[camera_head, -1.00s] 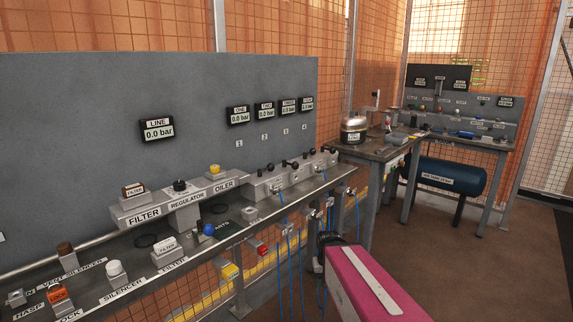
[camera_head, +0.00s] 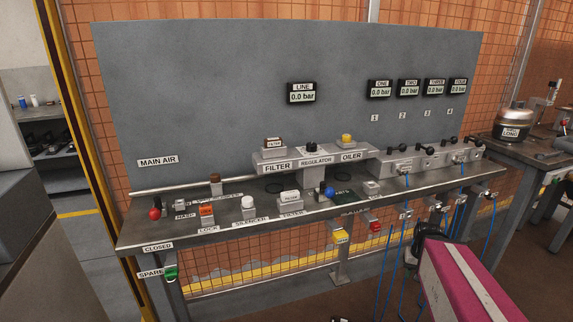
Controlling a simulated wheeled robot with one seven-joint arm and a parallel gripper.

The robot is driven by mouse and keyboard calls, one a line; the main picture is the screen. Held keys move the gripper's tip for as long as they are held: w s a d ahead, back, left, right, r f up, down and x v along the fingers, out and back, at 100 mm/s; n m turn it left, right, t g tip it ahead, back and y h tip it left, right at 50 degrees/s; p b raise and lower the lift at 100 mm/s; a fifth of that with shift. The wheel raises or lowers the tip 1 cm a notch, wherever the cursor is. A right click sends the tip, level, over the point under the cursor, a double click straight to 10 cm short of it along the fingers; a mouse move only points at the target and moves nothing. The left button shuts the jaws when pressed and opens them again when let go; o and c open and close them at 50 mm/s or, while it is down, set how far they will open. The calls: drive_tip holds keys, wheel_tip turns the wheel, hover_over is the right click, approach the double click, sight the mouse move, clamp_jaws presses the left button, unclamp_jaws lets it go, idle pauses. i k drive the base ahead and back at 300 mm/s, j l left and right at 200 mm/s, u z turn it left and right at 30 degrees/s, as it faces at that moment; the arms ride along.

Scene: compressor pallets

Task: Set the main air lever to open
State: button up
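The main air lever (camera_head: 155,214) has a red ball end. It sits at the left end of the long grey bench, below the MAIN AIR label (camera_head: 158,161) on the panel. A CLOSED label (camera_head: 158,247) is on the bench's front edge, below the red ball. My magenta arm (camera_head: 462,285) is at the lower right, far from the lever. The dark end of my arm (camera_head: 430,230) is in front of the bench's right part; its fingers cannot be made out. The LINE display (camera_head: 302,93) reads 0.0 bar.
The bench (camera_head: 130,236) carries an orange lock (camera_head: 207,211), a white silencer (camera_head: 248,203), a filter, a regulator and an oiler. Blue hoses (camera_head: 392,265) hang at its right. A yellow post (camera_head: 78,130) and a grey block (camera_head: 30,200) stand at the left.

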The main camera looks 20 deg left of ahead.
sight(155, 214)
drive_tip(key=k+u, duration=0.1)
drive_tip(key=u, duration=0.8)
drive_tip(key=i+u, duration=0.1)
drive_tip(key=u, duration=1.45)
drive_tip(key=k, duration=0.35)
drive_tip(key=i, duration=0.3)
